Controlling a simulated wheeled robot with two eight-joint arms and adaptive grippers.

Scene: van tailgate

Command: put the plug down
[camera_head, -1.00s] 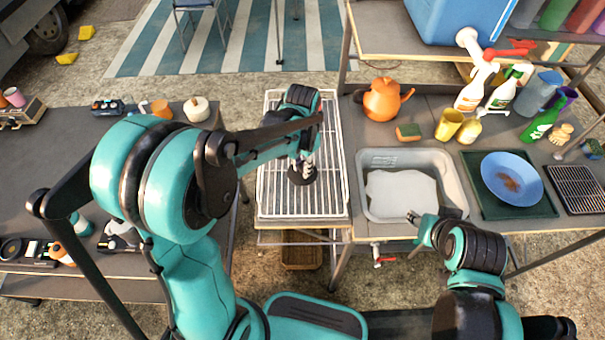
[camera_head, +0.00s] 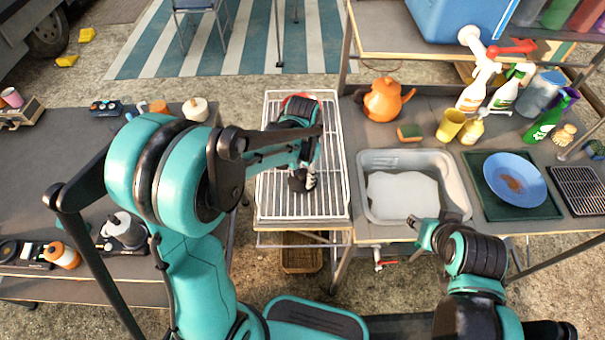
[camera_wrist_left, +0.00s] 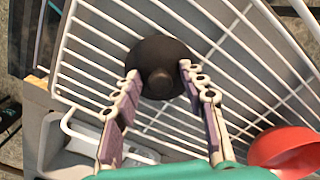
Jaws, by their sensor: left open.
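The plug (camera_wrist_left: 158,84) is a dark round disc with a knob in its middle, and it lies on the white wire rack (camera_wrist_left: 85,72). In the head view the plug (camera_head: 296,186) shows dark on the rack (camera_head: 268,206), partly hidden by my left gripper (camera_head: 304,181). In the left wrist view my left gripper (camera_wrist_left: 160,70) is open, with one finger at each side of the plug. I cannot tell whether the fingertips touch it. My right gripper (camera_head: 412,221) is by the front edge of the grey basin (camera_head: 462,190); its jaws are too small to read.
A red bowl-like thing (camera_wrist_left: 285,150) lies on the rack, beside my left gripper. An orange kettle (camera_head: 383,100), a sponge (camera_head: 409,132) and a yellow cup (camera_head: 450,125) stand behind the basin. A blue plate (camera_head: 514,172) is to its right. The rack's front part is clear.

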